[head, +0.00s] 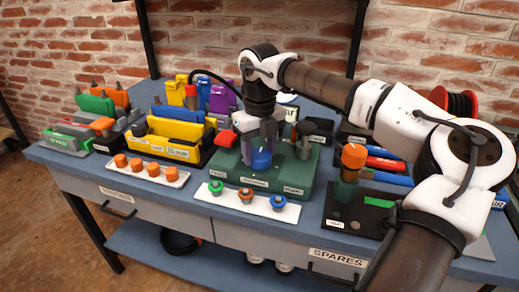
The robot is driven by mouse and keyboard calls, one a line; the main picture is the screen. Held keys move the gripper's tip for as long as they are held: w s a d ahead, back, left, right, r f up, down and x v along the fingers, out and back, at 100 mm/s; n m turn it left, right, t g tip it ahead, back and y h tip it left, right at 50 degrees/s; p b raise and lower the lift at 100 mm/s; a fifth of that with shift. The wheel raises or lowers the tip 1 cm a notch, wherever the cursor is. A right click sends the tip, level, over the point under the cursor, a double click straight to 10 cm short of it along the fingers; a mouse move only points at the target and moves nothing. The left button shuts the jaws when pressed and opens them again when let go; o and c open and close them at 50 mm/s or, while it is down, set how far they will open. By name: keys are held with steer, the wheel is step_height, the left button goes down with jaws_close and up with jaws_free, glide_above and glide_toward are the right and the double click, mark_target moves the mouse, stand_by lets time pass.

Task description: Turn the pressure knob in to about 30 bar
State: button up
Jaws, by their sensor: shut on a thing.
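A green test block (225,170) stands in the middle of the bench with small labels on its front, too small to read surely. A blue knob (261,161) is on the block. My gripper (261,155) points straight down from above and is shut on the blue knob, with its fingers around it. A red lever or handle (228,138) is at the block's left. A round white face (287,98), possibly the gauge, is behind my gripper and mostly hidden. I cannot read any pressure from it.
A white strip with several coloured plugs (246,196) lies in front of the block. Another with orange caps (153,169) is to its left. A yellow bin (180,139) stands left. An orange-topped green bottle (351,165) stands right, close to my arm.

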mark_target(260, 154)
steer(key=o, duration=1)
steer(key=shift+r, duration=0.15)
step_height(260, 154, up, 14)
steer(key=shift+f+p, duration=0.2)
steer(key=shift+p, duration=0.15)
stand_by(0.6)
